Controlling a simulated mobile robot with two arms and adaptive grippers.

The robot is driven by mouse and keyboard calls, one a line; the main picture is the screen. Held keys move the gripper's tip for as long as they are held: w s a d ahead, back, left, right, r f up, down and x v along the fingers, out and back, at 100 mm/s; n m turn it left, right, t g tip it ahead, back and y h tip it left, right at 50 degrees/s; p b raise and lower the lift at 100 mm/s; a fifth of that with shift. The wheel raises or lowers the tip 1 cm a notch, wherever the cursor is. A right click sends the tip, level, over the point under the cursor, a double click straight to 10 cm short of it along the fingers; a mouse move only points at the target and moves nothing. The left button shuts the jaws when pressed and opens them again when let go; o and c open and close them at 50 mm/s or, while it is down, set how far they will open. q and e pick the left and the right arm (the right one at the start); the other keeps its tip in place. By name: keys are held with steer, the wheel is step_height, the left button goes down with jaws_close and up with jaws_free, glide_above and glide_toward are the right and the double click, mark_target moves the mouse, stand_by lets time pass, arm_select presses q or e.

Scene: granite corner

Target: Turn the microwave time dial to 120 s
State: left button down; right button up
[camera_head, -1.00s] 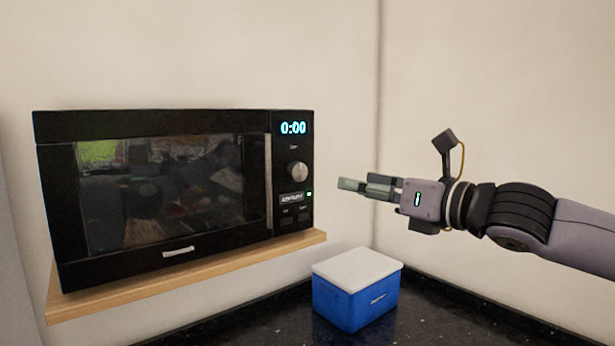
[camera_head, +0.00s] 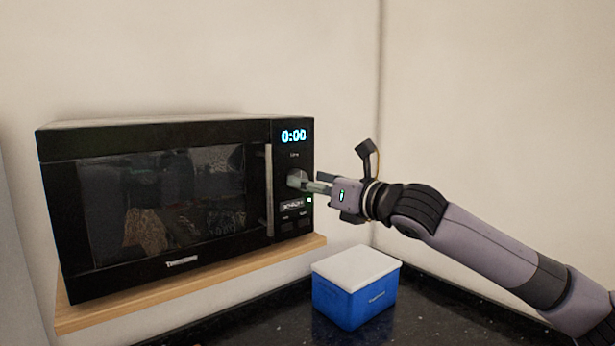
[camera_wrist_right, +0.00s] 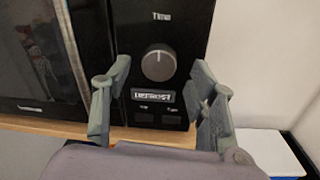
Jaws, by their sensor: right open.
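The black microwave (camera_head: 160,195) stands on a wooden shelf, its door shut and its display (camera_head: 293,135) reading 0:00. Its round silver time dial (camera_head: 296,178) is on the right-hand panel, below the display. In the right wrist view the dial (camera_wrist_right: 158,63) shows whole, with a pointer mark near its top. My right gripper (camera_head: 312,185) is in front of the panel, pointing at the dial. In the wrist view its open fingers (camera_wrist_right: 158,90) stand to the left and right of the dial, with nothing between them. Contact with the dial is not visible. My left gripper is not in view.
A blue box with a white lid (camera_head: 355,290) stands on the dark granite counter (camera_head: 430,310) below the right arm. The wooden shelf (camera_head: 200,279) sticks out under the microwave. The vertical door handle (camera_head: 268,190) is just left of the dial panel. Walls meet behind the arm.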

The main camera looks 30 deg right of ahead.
steer(key=shift+w+a, duration=0.15)
steer(key=shift+w, duration=0.55)
steer(key=shift+c, duration=0.2)
steer(key=c, duration=1.1)
